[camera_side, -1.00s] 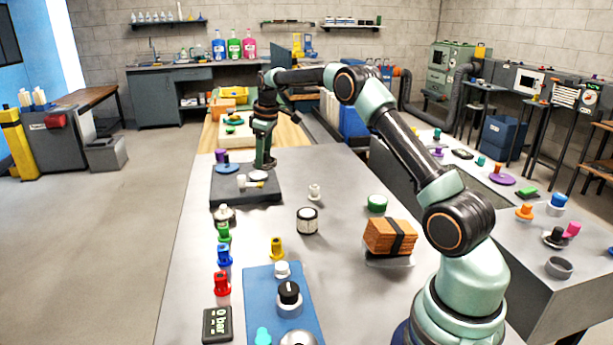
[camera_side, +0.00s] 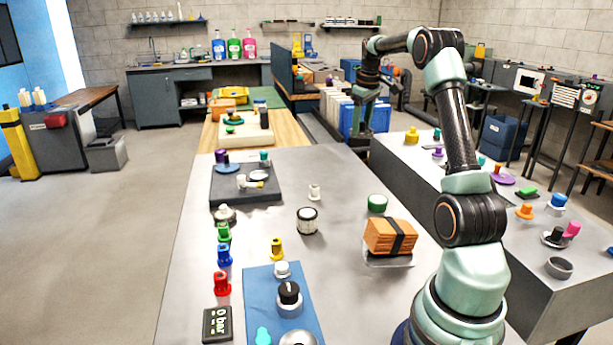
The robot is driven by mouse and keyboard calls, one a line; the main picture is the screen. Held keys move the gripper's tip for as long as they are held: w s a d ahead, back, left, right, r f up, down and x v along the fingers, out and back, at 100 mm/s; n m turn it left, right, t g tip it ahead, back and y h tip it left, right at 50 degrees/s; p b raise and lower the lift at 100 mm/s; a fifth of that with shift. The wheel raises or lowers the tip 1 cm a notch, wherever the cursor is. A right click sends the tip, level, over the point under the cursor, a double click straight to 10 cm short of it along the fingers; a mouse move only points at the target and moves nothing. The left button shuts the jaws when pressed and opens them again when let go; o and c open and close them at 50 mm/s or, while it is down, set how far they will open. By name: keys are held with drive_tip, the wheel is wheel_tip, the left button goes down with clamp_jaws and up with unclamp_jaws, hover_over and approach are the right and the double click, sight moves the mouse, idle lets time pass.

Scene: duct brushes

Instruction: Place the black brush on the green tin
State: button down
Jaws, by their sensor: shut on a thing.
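My gripper (camera_side: 364,131) hangs pointing down at the far end of the right-hand bench, behind the table. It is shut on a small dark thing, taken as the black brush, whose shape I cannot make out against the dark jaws. The green tin (camera_side: 377,203) stands upright on the grey table, behind the wooden block with a black strap. My gripper is beyond the tin and well above it in the picture, apart from it. Nothing is seen on the tin's top.
The strapped wooden block (camera_side: 389,237) stands close in front of the tin. A white jar with a dark rim (camera_side: 307,221) and a small pale peg (camera_side: 314,192) are to the tin's left. A dark mat (camera_side: 245,197) bears several small parts. The right-hand bench (camera_side: 470,188) holds several coloured pieces.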

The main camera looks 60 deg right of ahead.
drive_tip(key=m, duration=0.1)
hover_over(377, 198)
drive_tip(key=a, duration=0.1)
drive_tip(key=s+a+x, duration=0.1)
drive_tip(key=x, duration=0.5)
drive_tip(key=s+a+x, duration=0.1)
drive_tip(key=x, duration=0.5)
drive_tip(key=s+a+f+x, duration=0.1)
drive_tip(key=x, duration=0.6)
drive_tip(key=shift+f, duration=0.2)
drive_tip(key=shift+c, duration=1.3)
unclamp_jaws()
drive_tip(key=shift+r, duration=0.1)
